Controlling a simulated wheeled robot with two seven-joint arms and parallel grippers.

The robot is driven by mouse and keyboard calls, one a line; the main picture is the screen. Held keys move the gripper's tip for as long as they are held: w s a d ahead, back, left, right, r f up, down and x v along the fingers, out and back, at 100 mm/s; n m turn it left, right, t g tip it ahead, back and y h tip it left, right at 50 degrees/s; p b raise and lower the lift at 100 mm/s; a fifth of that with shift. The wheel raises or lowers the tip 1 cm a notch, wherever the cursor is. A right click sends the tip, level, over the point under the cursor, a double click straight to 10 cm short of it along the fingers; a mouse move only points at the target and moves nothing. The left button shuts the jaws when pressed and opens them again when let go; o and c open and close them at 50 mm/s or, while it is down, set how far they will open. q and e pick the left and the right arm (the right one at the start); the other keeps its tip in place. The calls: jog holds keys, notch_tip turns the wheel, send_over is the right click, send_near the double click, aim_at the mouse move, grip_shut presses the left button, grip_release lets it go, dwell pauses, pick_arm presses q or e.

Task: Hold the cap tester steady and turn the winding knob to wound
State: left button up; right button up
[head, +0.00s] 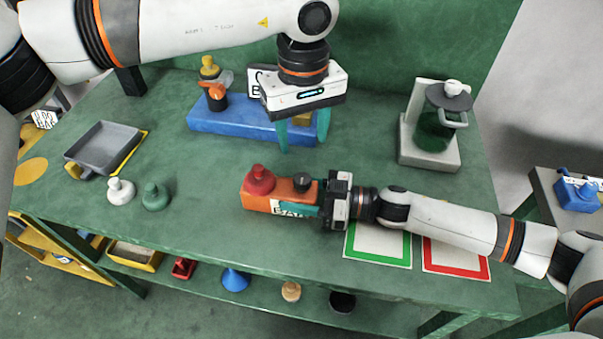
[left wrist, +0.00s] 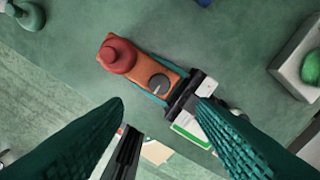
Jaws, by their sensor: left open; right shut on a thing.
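The cap tester appears to be the orange box (head: 254,201) lying on the green table, with a red domed cap (head: 259,179) on its left end. A small black knob (head: 302,181) stands on its right part; in the left wrist view the knob (left wrist: 159,84) shows a pale pointer line, but I cannot read its setting. A white label starting "BA" is partly hidden. My right gripper (head: 322,200) is shut on the right end of the box. My left gripper (head: 303,138) is open and empty, pointing down above and behind the box, apart from the knob.
A blue stand (head: 222,125) with coloured parts is behind, partly hidden by my left gripper. A grey stand (head: 428,152) with a green jar is back right. Green-framed (head: 378,245) and red-framed (head: 455,258) cards lie in front right. A grey tray (head: 103,147) and two small pieces are left.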

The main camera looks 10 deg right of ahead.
aim_at(302, 178)
pick_arm(q)
notch_tip(302, 178, down, 10)
jog(key=n, duration=2.7)
jog(key=c, duration=1)
